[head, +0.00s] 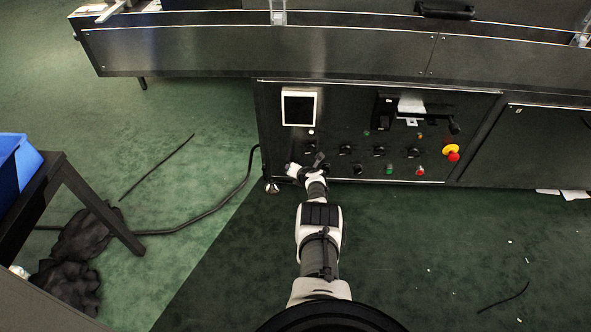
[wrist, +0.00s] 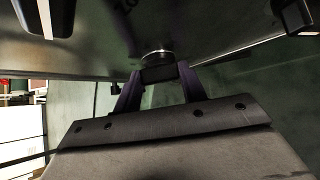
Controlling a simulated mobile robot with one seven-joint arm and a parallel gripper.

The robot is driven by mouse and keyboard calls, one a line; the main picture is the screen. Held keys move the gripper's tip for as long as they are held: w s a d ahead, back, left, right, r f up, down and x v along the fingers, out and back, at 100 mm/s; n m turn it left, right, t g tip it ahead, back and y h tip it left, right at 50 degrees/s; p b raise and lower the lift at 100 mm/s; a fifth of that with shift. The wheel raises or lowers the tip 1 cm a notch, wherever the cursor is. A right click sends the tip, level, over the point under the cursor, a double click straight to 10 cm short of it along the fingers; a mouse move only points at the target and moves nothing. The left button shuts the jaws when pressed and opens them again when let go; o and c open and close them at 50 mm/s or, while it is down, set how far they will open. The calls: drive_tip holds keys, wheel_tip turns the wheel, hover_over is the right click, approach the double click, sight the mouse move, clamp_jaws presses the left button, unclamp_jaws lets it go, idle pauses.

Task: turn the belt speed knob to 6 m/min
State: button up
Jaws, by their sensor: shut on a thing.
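My gripper is at the lower left of the dark control panel (head: 345,115) in the head view, mostly hidden by my own arm there. In the wrist view my gripper (wrist: 158,84) is shut on a dark knob (wrist: 158,73) with a silvery ring at its base, one finger on each side. The panel face fills the top of the wrist view. The knob's pointer and scale markings cannot be read, so its setting cannot be told. Other black knobs (head: 345,150) sit to the right on the panel in the head view.
A small white-framed screen (head: 299,107) is at the panel's upper left. A red and yellow emergency stop (head: 452,152) is at its right. A cable (head: 215,208) lies on the green floor, with a dark cloth (head: 75,255) and a table with a blue bin (head: 15,165) at left.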

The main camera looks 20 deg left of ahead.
idle(0.8)
drive_tip(key=o, duration=1)
drive_tip(key=shift+a, duration=0.1)
drive_tip(key=p+v, duration=1.4)
drive_tip(key=p, duration=0.4)
drive_tip(key=shift+a+r, duration=0.1)
